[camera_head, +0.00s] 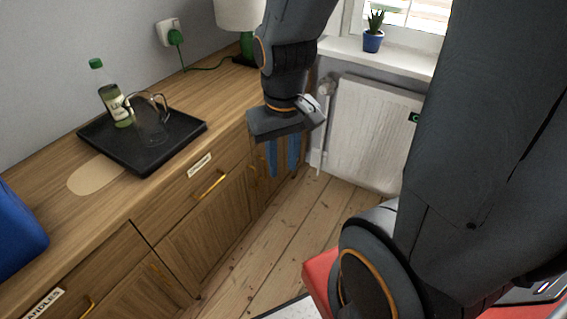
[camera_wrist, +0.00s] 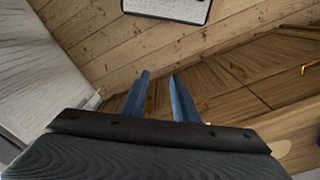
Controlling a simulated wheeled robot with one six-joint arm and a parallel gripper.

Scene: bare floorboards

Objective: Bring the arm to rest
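My gripper (camera_head: 282,158) hangs pointing down in front of the sideboard (camera_head: 225,205), over the floorboards (camera_head: 262,262). Its two blue fingers stand apart with nothing between them. The wrist view also shows the gripper (camera_wrist: 160,75) with a clear gap between the fingers and bare floor and cabinet doors beyond. My arm is bent, with its upper links filling the right of the head view.
A black tray (camera_head: 187,131) on the sideboard holds a green-capped bottle (camera_head: 112,102) and a clear glass jug (camera_head: 150,125). A lamp (camera_head: 240,14), a white radiator (camera_head: 370,130) and a potted plant (camera_head: 373,40) stand behind. A blue object (camera_head: 15,230) is at left.

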